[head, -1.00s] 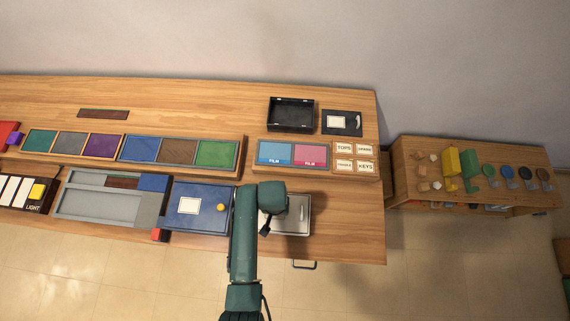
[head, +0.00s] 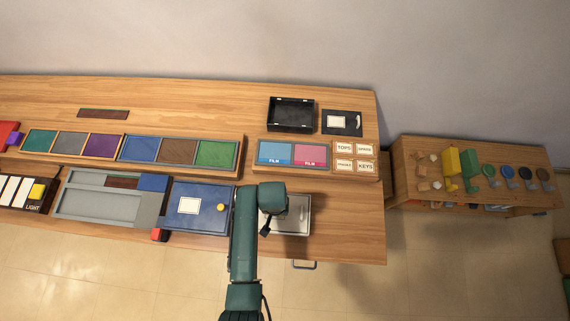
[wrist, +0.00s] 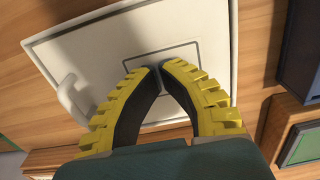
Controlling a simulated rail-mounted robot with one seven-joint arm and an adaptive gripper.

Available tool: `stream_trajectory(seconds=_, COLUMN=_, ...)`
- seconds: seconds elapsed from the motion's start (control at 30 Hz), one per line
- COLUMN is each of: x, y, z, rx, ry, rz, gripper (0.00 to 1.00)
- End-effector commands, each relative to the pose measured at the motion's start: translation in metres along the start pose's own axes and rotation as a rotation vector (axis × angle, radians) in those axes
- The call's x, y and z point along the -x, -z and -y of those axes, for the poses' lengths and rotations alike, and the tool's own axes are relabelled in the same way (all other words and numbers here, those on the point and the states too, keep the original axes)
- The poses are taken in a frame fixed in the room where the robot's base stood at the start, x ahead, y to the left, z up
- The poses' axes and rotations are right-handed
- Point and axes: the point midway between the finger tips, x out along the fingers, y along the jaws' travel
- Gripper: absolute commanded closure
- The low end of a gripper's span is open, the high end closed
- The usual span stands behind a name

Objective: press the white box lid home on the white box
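The white box lid (head: 295,226) shows in the head view at the right front of the table, partly covered by my arm. In the wrist view the white lid (wrist: 103,49) fills much of the upper middle, with a raised handle (wrist: 72,97) at its left and a thin rectangular outline near its middle. My gripper (wrist: 159,70) has yellow ribbed fingers with black pads, tips together over that outline, nothing between them. Whether the tips touch the lid cannot be told. The white box under the lid is hidden, so I cannot tell how the lid sits.
A blue panel with a yellow knob (head: 221,207) lies left of the lid. Film tiles (head: 290,153) and label plates (head: 355,157) sit behind it. A black open tray (head: 291,114) stands further back. Bare tabletop (head: 350,220) is to the right.

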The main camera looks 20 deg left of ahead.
Motion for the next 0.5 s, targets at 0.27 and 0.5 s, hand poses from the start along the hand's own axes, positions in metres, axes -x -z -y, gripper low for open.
stream_trajectory(seconds=0.27, x=0.016, y=0.0, z=0.0, rx=0.0, ry=0.0, rz=-0.001, gripper=1.0)
stream_trajectory(seconds=0.5, x=0.037, y=0.0, z=0.0, rx=0.0, ry=0.0, rz=-0.001, gripper=1.0)
